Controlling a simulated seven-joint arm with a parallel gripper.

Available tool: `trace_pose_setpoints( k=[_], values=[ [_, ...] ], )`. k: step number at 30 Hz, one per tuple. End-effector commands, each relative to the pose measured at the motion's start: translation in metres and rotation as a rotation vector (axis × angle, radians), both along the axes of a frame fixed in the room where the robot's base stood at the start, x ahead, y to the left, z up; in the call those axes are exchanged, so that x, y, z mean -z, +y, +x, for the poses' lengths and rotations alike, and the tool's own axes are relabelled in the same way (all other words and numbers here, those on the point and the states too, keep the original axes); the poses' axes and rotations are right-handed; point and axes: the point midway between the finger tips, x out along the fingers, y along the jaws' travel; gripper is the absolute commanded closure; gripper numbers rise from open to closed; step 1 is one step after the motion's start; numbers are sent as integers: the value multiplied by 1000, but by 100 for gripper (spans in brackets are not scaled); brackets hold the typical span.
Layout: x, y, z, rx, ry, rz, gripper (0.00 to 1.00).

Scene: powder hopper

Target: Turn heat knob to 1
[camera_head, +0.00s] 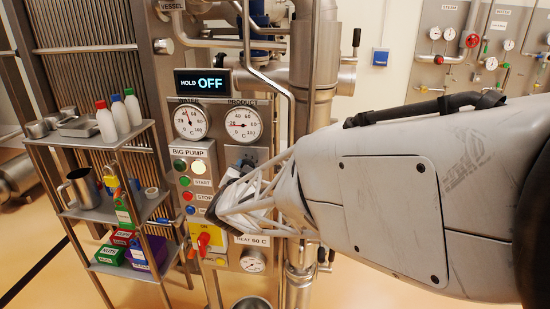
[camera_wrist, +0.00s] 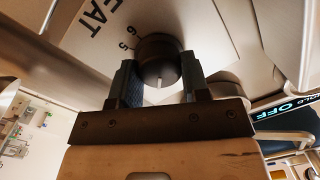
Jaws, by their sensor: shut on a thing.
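The heat knob (camera_wrist: 160,50) is a dark round knob in the wrist view, on a pale plate (camera_wrist: 105,38) marked "EAT", with the digits 5 and 6 beside it. A short white mark on the knob points down in that picture, toward my palm. My gripper (camera_wrist: 160,75) has one finger on each side of the knob and is shut on it. The other dial numbers are hidden. In the head view my gripper (camera_head: 224,195) is at the control panel, and my arm hides most of the knob and its plate.
Two gauges (camera_head: 243,124) sit above, under a display (camera_head: 202,82) reading "HOLD OFF". Big pump buttons (camera_head: 180,165) are left of my gripper, with a red-handled valve (camera_head: 204,243) below. A shelf rack (camera_head: 100,211) with bottles and boxes stands at left. Pipes (camera_head: 314,70) rise close behind my arm.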

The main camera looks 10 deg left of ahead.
Motion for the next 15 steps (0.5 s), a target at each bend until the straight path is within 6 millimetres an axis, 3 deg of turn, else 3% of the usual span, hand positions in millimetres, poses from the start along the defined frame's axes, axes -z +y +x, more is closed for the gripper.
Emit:
trace_pose_setpoints(
  k=[15],
  values=[
    [-1,1,0,0,0,-247,81]
  ],
)
